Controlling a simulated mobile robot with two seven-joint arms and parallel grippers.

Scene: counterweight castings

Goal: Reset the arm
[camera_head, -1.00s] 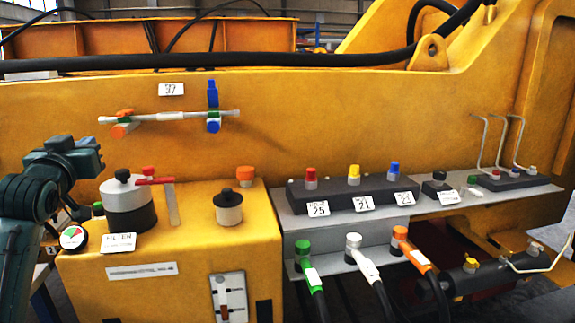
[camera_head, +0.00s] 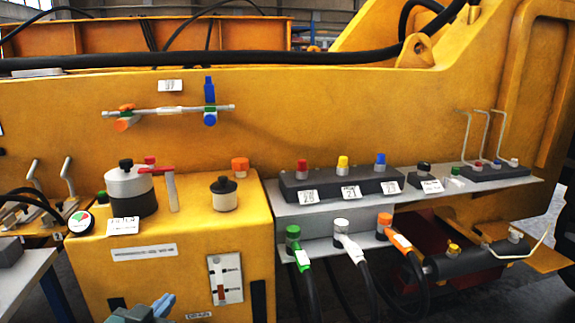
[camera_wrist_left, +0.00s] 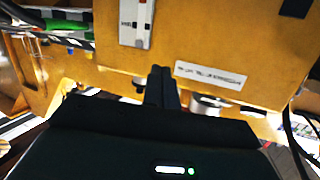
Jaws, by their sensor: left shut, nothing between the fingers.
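My left gripper (camera_head: 163,301) shows at the bottom edge of the head view, in front of the lower face of the yellow filter box (camera_head: 205,208). Only the blue-grey tip end and a bit of the hand are in frame. In the left wrist view its dark fingers (camera_wrist_left: 162,75) are together with nothing between them, pointing at the yellow box face with its white label. The fingers look apart from the box. My right gripper is not in view.
The filter canister (camera_head: 131,189) and a gauge (camera_head: 80,222) are at the box's left. Green, white and orange hose connectors (camera_head: 342,226) hang under the grey shelf (camera_head: 430,202). A grey table (camera_head: 22,275) stands at lower left. Lever handles (camera_head: 52,178) are behind it.

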